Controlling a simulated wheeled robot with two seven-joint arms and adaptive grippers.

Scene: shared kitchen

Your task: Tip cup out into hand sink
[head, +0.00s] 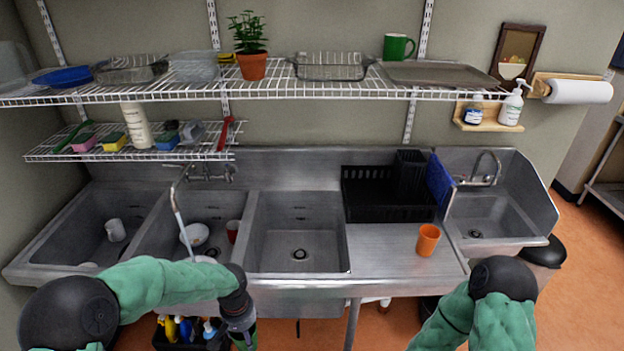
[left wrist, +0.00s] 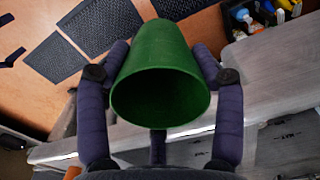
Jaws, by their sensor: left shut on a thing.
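My left gripper (head: 241,325) is low in front of the sink counter's front edge, left of the middle in the head view. In the left wrist view its fingers are closed around the sides of a green cup (left wrist: 160,50). The cup's open mouth faces the wrist camera; its inside is dark and I cannot tell what it holds. In the head view the cup is mostly hidden below my wrist. The hand sink (head: 492,214) is at the right end with its own faucet (head: 486,170), well away from the cup. My right arm shows at lower right; its gripper is out of view.
Three larger basins line the left; the middle one holds a bowl (head: 195,234) and a red cup (head: 233,231). An orange cup (head: 428,239) stands on the drainboard, before a black dish rack (head: 385,195). Wire shelves (head: 300,91) run above.

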